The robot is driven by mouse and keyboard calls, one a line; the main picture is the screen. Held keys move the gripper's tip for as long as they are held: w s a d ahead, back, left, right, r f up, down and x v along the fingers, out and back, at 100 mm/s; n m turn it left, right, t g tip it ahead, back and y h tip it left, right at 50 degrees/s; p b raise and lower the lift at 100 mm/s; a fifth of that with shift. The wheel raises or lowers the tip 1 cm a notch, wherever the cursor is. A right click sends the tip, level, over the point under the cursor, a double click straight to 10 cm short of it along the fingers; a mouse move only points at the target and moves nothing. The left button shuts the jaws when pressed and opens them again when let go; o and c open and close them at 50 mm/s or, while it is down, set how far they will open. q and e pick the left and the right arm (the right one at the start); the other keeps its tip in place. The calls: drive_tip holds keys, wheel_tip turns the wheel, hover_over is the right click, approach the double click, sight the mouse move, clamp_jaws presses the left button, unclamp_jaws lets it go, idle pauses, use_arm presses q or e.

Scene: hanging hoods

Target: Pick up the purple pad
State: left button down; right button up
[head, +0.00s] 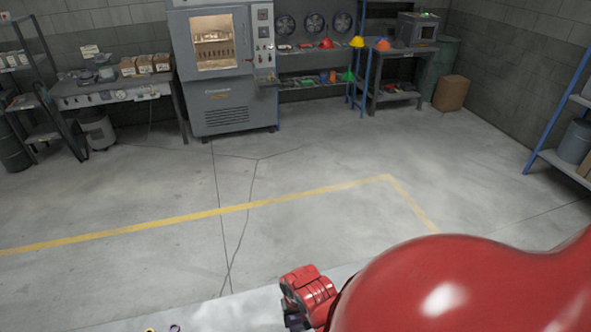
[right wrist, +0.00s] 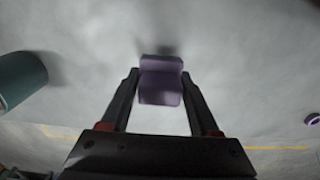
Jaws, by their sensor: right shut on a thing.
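The purple pad (right wrist: 160,88) is a small, block-like piece in the right wrist view. It sits between the two dark fingers of my right gripper (right wrist: 160,75), which is shut on it. The pad's far end sticks out a little past the fingertips. A soft shadow lies beyond it on the pale surface; I cannot tell whether the pad touches that surface. In the head view my red right arm covers the lower right, and the fingers are mostly hidden. My left gripper is not in view.
A dark green cylinder (right wrist: 22,78) is left of the pad in the right wrist view, and a purple ring (right wrist: 312,119) is far right. Beyond the pale surface (head: 235,312), the floor (head: 120,200) is open up to a workbench (head: 105,93) and a machine (head: 222,70).

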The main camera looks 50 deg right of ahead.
drive_tip(key=s+a, duration=0.5)
drive_tip(key=s+a+r, duration=0.1)
drive_tip(key=s+a, duration=0.1)
drive_tip(key=shift+s+a, duration=0.2)
drive_tip(key=shift+s, duration=0.05)
drive_tip(key=o, duration=0.9)
drive_tip(key=shift+c, duration=0.2)
drive_tip(key=c, duration=0.6)
drive_tip(key=shift+c, duration=0.2)
